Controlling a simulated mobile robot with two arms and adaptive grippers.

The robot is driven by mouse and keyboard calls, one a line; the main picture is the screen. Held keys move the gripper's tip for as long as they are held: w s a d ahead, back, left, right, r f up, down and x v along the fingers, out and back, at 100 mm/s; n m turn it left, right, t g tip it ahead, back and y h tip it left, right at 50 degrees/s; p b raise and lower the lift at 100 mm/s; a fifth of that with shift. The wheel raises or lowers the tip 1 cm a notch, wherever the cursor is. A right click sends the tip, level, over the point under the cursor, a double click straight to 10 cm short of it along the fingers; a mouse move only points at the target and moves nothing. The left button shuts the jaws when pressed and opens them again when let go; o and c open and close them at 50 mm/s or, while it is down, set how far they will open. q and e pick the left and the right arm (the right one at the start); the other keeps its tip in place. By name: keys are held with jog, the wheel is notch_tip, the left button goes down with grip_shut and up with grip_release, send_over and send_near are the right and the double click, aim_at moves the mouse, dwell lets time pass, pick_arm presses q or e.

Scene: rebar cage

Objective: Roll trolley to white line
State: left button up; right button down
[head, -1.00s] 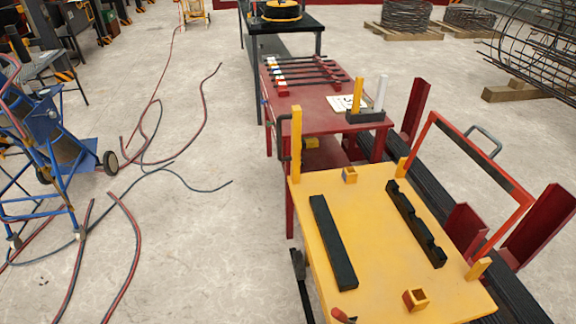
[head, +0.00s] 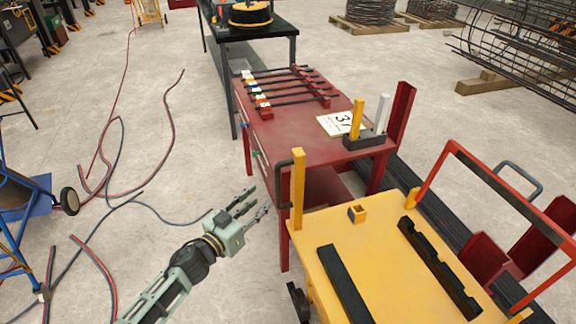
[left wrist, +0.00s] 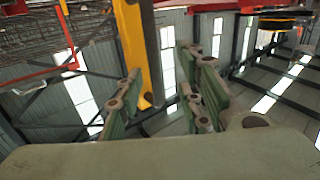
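The trolley has a yellow top (head: 392,278) with yellow corner posts and stands at the lower right. A dark grey bent handle (head: 279,178) rises beside its left yellow post (head: 298,190). My left gripper (head: 256,203) is open and empty, just left of the handle and apart from it in the head view. In the left wrist view its fingers (left wrist: 163,95) are spread, with the grey handle (left wrist: 130,40) and yellow post (left wrist: 152,50) beyond them. My right gripper is out of view. I see no white line on the floor.
A red table (head: 300,135) with rods and a number card (head: 340,123) stands just behind the trolley. Hoses (head: 165,135) lie on the floor at left, near a blue cart (head: 25,210). Dark bars (head: 410,190) lie right of the table. Bare floor lies left of the trolley.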

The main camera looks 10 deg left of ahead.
aim_at(276, 183)
pick_arm(q)
jog(key=w+d+r, duration=0.1)
jog(key=w+r, duration=0.1)
jog(key=shift+w+d+r+m+h, duration=0.1)
jog(key=shift+d+r+m+h, duration=0.2)
jog(key=shift+d+r, duration=0.05)
jog(key=shift+x, duration=3.05)
grip_shut()
